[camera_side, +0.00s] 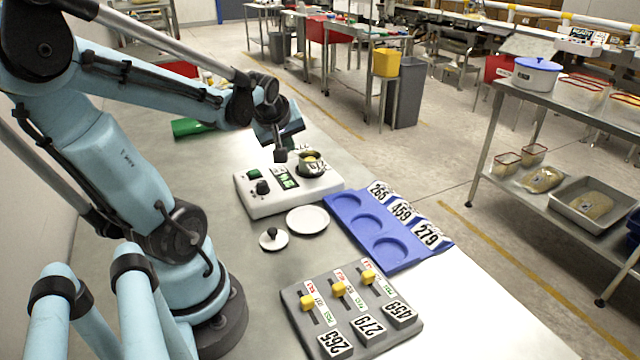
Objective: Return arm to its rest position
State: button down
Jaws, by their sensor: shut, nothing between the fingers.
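My gripper (281,156) is shut and empty. It hangs above the back of the white scale (262,206), just left of a small metal cup (312,168) with yellow contents. The cup stands on the scale's dark pan; whether my fingertips touch anything cannot be told. The scale has a lit green display and a black knob. My arm reaches from the left over the metal table.
A white disc (307,220) and a small lid with a black knob (273,240) lie in front of the scale. A blue tray (345,203) with empty round recesses is to the right. A grey panel (380,338) with yellow sliders is nearest. A green cylinder (190,128) lies behind.

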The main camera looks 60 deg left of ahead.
jog(key=w+d+m+t+h, duration=0.2)
jog(key=d+m+h, duration=0.3)
jog(key=d+m, duration=1.1)
jog(key=w+d+r, duration=0.1)
jog(key=d, duration=0.7)
jog(key=shift+m+t+h, duration=0.3)
jog(key=c, duration=1.8)
grip_release()
jog(key=shift+a, duration=0.1)
